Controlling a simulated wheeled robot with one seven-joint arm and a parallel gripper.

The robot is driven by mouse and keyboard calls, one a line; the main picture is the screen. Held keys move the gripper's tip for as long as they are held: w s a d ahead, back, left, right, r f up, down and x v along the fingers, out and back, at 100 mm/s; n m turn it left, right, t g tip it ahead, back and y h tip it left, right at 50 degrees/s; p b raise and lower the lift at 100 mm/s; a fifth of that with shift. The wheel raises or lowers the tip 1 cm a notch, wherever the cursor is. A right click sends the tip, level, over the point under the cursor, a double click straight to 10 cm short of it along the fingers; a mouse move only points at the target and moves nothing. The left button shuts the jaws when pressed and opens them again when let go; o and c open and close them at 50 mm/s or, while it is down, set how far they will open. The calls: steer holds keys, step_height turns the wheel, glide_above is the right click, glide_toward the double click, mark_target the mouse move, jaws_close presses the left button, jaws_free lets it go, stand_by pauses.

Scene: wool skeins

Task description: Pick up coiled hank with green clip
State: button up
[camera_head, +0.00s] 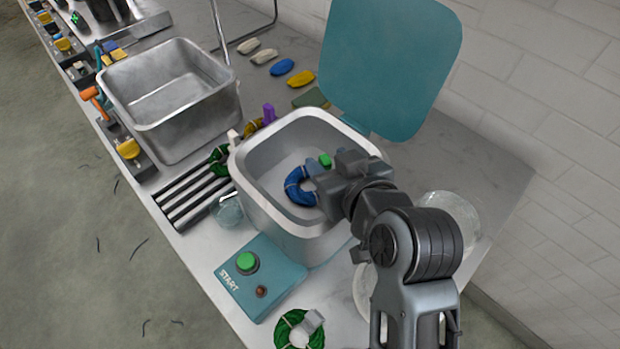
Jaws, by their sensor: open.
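A blue coiled hank (297,188) lies inside the white basin (252,190), toward its right side. A green clip (325,160) shows at the upper end of the coil. My gripper (318,178) reaches into the basin from the right and is open, right at the hank. It hides the right part of the coil. I cannot tell whether the fingers touch the hank or stand around it.
A teal START box (262,278) with a green button stands in front of the basin. A green hank (287,335) with a grey clip lies near the front edge. A steel tub (170,125), dark rollers (190,195) and a teal panel (388,65) stand around.

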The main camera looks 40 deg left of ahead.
jaws_close()
stand_by(0.3)
steer(key=shift+r, duration=0.1)
